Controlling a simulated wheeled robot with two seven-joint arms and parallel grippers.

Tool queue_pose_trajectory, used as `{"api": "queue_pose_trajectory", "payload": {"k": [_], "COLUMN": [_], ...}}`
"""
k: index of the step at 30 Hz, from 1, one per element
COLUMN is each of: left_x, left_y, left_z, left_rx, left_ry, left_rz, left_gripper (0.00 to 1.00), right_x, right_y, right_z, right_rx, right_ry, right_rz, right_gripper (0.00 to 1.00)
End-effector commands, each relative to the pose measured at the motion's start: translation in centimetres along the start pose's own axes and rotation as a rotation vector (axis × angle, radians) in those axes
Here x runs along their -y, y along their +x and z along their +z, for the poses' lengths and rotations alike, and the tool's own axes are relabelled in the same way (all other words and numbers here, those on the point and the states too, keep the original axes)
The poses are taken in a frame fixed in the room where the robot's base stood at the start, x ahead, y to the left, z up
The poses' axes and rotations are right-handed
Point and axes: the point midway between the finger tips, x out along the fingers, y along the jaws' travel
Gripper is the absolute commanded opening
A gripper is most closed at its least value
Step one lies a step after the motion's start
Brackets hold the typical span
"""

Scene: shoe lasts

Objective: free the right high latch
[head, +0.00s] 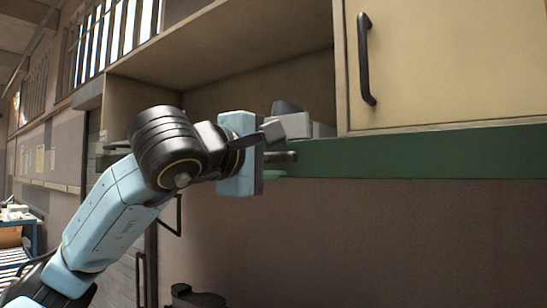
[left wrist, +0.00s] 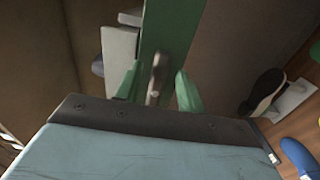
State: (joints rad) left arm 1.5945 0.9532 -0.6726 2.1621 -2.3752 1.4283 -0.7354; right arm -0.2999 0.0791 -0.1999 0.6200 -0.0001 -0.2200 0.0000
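A grey metal latch lever (left wrist: 157,75) shows in the left wrist view against the green rail (left wrist: 172,28). My left gripper (left wrist: 158,88) has its two green fingers apart, one on each side of the lever, with a gap visible on both sides. In the head view, my left gripper (head: 274,163) is at the green rail (head: 420,153) under the shelf. A dark lever (head: 282,156) sticks out there, partly hidden by the gripper's blue body. Whether this is the right high latch cannot be told. My right gripper is not in view.
A cream cabinet door (head: 450,60) with a black handle (head: 364,60) is closed at the right. Grey items (head: 305,126) stand on the open shelf just behind the gripper. In the left wrist view, a black shoe (left wrist: 262,92) and a blue object (left wrist: 298,155) are at the right.

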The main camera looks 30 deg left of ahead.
Motion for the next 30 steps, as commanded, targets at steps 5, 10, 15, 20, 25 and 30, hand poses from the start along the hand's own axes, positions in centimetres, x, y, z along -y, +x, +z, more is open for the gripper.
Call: {"api": "queue_pose_trajectory", "payload": {"k": [5, 10, 15, 20, 25, 30], "left_x": [0.0, -0.1, 0.0, 0.1, 0.0, 0.0], "left_y": [-0.1, -1.4, -4.9, -8.6, -11.6, -13.1], "left_z": [0.0, 0.0, 0.0, 0.0, 0.0, 0.0], "left_rx": [0.0, 0.0, -0.001, -0.001, -0.001, 0.0], "left_ry": [-0.001, -0.001, 0.0, 0.001, 0.001, 0.0], "left_rz": [0.001, 0.005, 0.007, 0.007, 0.005, 0.001], "left_gripper": [0.39, 0.39, 0.39, 0.39, 0.39, 0.39], "right_x": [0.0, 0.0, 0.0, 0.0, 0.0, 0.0], "right_y": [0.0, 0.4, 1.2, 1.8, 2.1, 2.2], "right_z": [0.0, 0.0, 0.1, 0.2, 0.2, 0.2], "right_rx": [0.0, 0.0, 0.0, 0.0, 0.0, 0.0], "right_ry": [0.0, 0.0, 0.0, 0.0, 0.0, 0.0], "right_rz": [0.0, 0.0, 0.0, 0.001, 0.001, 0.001], "right_gripper": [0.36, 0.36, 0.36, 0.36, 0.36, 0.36]}}
